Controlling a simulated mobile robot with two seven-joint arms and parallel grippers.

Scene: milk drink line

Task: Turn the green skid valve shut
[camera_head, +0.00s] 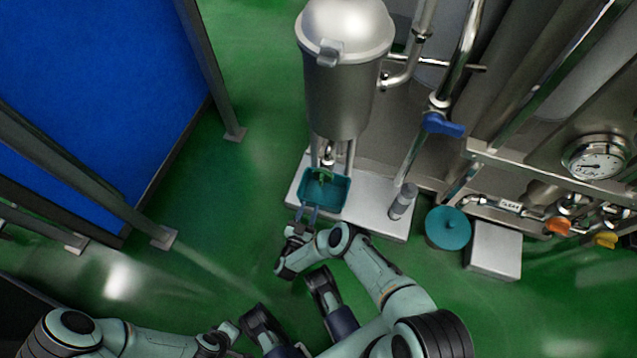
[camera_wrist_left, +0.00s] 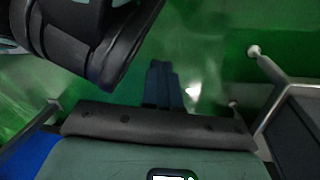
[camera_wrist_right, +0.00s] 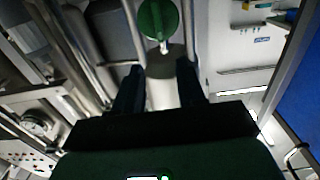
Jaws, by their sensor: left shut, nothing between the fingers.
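The green valve handle (camera_head: 322,174) shows under the steel tank, above a teal bin (camera_head: 346,195). In the right wrist view the round green handle (camera_wrist_right: 157,20) is just beyond and above my fingertips, apart from them. My right gripper (camera_head: 307,214) is open, its two fingers pointing toward the bin and valve; nothing is held between them. In the right wrist view the right gripper (camera_wrist_right: 160,85) has a clear gap between its fingers. My left gripper (camera_wrist_left: 162,84) is shut and empty, over the green floor. The valve's stem is largely hidden in the head view.
The steel tank (camera_head: 340,95) stands over a metal base plate (camera_head: 375,205). A blue-handled valve (camera_head: 442,124), pipes and a gauge (camera_head: 595,158) are at right. A teal round container (camera_head: 447,228) and a grey box (camera_head: 494,250) stand beside the plate.

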